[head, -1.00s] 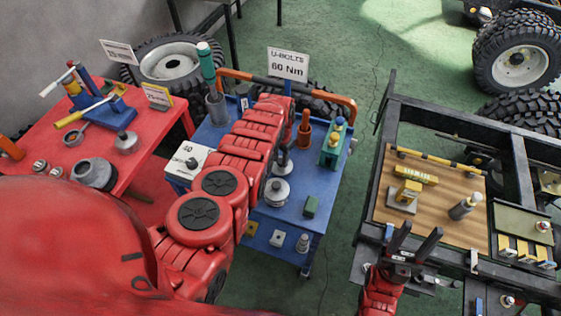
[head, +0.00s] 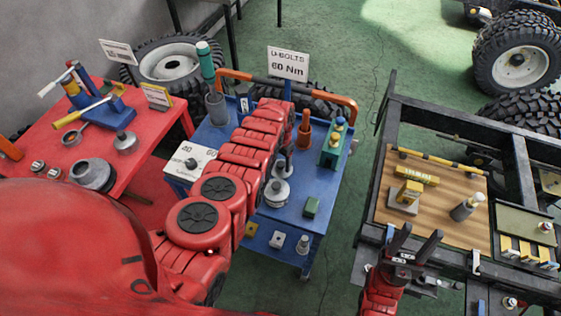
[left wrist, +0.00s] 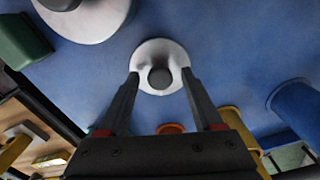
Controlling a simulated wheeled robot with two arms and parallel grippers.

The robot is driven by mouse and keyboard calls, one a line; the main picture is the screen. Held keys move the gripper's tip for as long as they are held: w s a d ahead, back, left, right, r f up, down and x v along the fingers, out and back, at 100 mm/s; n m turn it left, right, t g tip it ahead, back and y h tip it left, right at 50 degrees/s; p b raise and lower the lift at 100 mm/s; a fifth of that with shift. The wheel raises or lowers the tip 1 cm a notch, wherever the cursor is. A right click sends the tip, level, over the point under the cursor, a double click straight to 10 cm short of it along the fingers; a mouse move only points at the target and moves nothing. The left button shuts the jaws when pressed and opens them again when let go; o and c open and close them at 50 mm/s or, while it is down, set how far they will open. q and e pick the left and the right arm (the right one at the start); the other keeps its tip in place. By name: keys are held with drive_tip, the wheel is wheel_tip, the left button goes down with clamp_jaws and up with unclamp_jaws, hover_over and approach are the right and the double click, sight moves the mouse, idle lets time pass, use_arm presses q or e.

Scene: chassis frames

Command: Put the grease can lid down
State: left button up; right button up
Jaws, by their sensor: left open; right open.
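The grease can lid, a pale round disc with a dark knob (left wrist: 160,78), lies on the blue cart top in the left wrist view. In the head view it shows partly beside my left arm (head: 284,166). My left gripper (left wrist: 160,80) is open, with its fingertips apart on either side of the knob, holding nothing. My right gripper (head: 419,236) is open and empty, low beside the wooden board.
The wooden board (head: 436,222) on the black chassis frame holds yellow parts.

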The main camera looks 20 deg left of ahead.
sight(281, 164)
use_arm(q)
wheel_tip(281, 164, up, 3)
drive_tip(key=shift+r+p, duration=0.2)
drive_tip(key=shift+p, duration=0.95)
drive_tip(key=shift+d+r+b, duration=0.1)
drive_tip(key=shift+r+b, duration=0.25)
drive_tip(key=shift+r, duration=1.2)
wheel_tip(281, 164, up, 6)
drive_tip(key=shift+f+b, duration=0.1)
drive_tip(key=shift+b, duration=0.9)
